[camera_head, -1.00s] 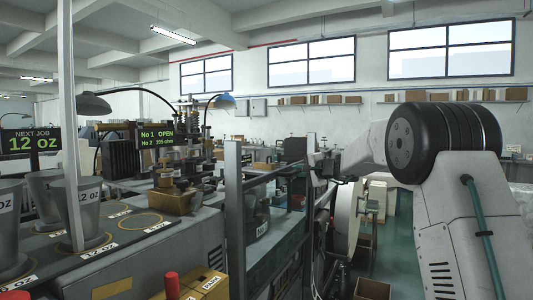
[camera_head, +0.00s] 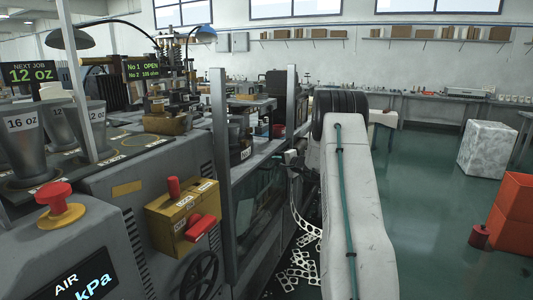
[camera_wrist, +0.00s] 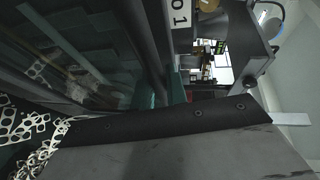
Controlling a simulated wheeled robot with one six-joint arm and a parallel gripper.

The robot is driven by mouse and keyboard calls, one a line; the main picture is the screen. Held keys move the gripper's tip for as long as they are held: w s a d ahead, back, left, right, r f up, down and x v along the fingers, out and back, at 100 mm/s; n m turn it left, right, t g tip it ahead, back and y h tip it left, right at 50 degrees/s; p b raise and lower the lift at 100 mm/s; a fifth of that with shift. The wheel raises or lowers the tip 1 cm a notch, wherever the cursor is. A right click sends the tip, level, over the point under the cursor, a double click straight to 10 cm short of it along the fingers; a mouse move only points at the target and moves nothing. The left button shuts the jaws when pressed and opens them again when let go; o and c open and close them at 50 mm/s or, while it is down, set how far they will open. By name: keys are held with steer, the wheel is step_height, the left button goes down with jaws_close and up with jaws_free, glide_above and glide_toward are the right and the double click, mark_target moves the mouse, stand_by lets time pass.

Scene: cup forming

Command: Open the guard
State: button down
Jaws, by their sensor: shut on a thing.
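The guard (camera_head: 262,215) is a clear, dark-tinted panel between two grey upright posts (camera_head: 219,160) on the machine's front. It sits low, with its top edge near the ledge, and the space above it between the posts is open. The panel also shows at the left of the wrist view (camera_wrist: 85,50). My gripper (camera_head: 289,158) is small in the head view, shut at the guard's top edge near the far post. My arm hides part of it, and the exact grip on the guard is hard to see. The fingertips cannot be made out in the wrist view.
A yellow control box (camera_head: 183,222) with red levers and a red stop button (camera_head: 55,196) stand at the near left. Perforated scrap strip (camera_head: 298,268) lies on the floor below the guard.

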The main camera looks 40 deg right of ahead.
steer(key=shift+f, duration=0.4)
steer(key=c, duration=1.4)
jaws_free()
steer(key=s+r, duration=0.1)
steer(key=s, duration=0.6)
steer(key=shift+s+r, duration=0.25)
steer(key=shift+s, duration=0.05)
